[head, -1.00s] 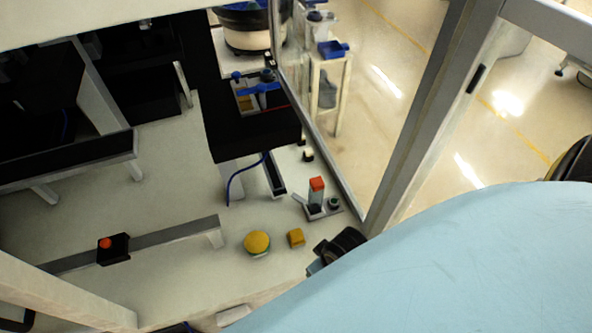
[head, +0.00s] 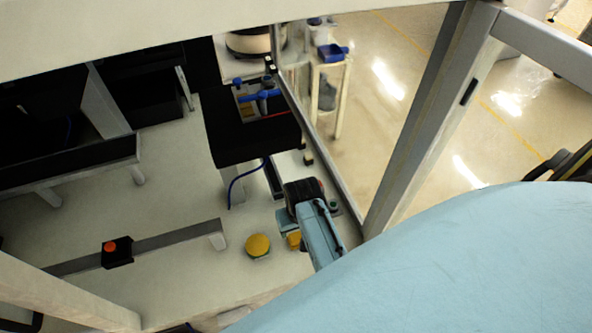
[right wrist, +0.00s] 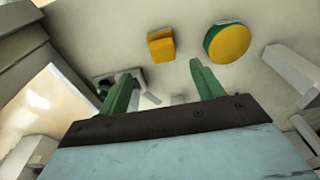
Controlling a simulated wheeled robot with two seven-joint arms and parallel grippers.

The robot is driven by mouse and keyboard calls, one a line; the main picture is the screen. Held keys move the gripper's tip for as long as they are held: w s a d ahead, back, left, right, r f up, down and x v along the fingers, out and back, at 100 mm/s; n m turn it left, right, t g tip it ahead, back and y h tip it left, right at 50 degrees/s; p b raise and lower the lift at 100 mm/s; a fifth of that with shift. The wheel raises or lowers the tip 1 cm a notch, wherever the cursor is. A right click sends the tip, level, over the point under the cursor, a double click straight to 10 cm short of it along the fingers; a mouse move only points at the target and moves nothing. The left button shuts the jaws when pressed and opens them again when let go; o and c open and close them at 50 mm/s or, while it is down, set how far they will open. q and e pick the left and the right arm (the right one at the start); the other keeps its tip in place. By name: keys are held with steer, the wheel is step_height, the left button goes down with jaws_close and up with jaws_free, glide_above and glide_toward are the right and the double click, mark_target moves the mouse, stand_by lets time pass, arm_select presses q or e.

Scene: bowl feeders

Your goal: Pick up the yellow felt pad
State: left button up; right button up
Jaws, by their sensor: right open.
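Two yellow things lie on the pale worktop, and I cannot tell for sure which is the felt pad. One is a small square yellow piece (head: 294,239), partly hidden by my right arm; it also shows in the right wrist view (right wrist: 161,46). The other is a round yellow piece (head: 257,245) with a green rim, to its left; it shows in the right wrist view too (right wrist: 228,43). My right gripper (head: 284,214) is open and empty, with its green fingers (right wrist: 165,82) apart from both pieces. My left gripper is not in view.
A grey rail (head: 180,240) with a red button box (head: 117,252) runs along the left. A black machine housing (head: 250,140) with a blue cable stands behind. A window frame post (head: 425,125) rises at right.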

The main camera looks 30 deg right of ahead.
mark_target(296, 236)
steer(key=f, duration=0.2)
steer(key=f+b, duration=0.1)
steer(key=f, duration=0.4)
steer(key=shift+w+a+f, duration=0.15)
steer(key=shift+w+f, duration=0.15)
steer(key=shift+w, duration=0.05)
steer(key=c, duration=1.1)
step_height(296, 236, up, 10)
steer(key=shift+r+p, duration=0.1)
steer(key=shift+p, duration=0.8)
steer(key=o, duration=0.3)
steer(key=shift+c, duration=0.9)
